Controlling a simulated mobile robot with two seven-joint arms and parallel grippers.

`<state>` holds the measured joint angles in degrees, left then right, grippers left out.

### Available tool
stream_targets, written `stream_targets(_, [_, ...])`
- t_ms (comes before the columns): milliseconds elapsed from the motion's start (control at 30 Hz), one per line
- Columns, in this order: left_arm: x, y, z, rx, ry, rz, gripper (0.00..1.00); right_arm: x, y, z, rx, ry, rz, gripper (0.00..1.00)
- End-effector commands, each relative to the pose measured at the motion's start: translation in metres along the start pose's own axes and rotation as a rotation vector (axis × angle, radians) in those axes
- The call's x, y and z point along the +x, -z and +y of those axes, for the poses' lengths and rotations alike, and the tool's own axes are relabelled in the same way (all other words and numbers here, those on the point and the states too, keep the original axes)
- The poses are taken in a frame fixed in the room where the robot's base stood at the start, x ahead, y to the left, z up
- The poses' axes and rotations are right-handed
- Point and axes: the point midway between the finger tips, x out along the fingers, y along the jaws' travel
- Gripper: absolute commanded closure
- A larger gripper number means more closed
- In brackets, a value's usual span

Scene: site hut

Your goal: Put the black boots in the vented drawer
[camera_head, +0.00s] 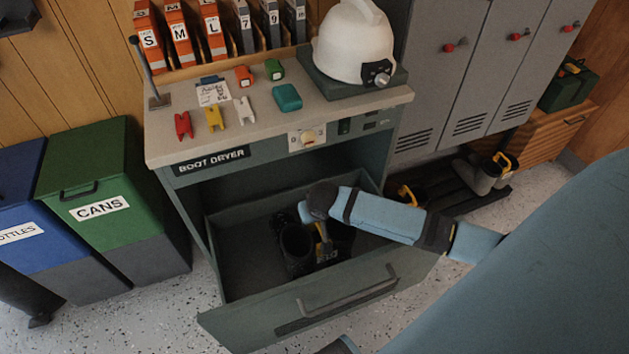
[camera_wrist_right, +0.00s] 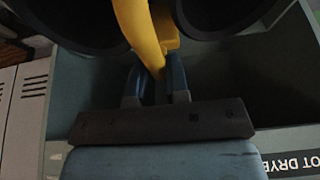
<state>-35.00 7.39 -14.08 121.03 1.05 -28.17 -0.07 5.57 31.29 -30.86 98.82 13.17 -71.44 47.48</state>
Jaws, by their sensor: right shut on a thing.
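The black boots (camera_head: 297,246) are upright inside the open vented drawer (camera_head: 345,302) of the boot dryer, near its middle. A yellow clip (camera_head: 323,246) joins them. My right gripper (camera_head: 322,232) reaches into the drawer from the right and is shut on this clip. In the right wrist view, the yellow clip (camera_wrist_right: 140,28) runs between the fingers of the gripper (camera_wrist_right: 162,82), with the two dark boot openings (camera_wrist_right: 222,15) beyond. I cannot tell whether the soles touch the drawer floor.
A green bin (camera_head: 100,190) and a blue bin (camera_head: 25,220) stand left. Grey lockers (camera_head: 455,80) and other boots (camera_head: 487,176) on a low rack are right.

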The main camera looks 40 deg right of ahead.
Motion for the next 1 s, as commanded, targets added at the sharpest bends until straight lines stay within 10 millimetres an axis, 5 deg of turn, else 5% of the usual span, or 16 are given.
stream_targets(600, [0.003,-0.002,0.0,0.012,0.0,0.016,0.57,0.052,-0.02,-0.001,0.0,0.001,0.004,1.0])
stream_targets(967, [0.003,-0.002,0.001,0.012,-0.001,0.015,0.57,0.055,-0.021,-0.001,0.001,0.001,0.004,1.0])
stream_targets(1000, [0.003,-0.002,0.001,0.012,-0.001,0.014,0.57,0.057,-0.024,0.0,0.0,0.0,0.0,0.82])
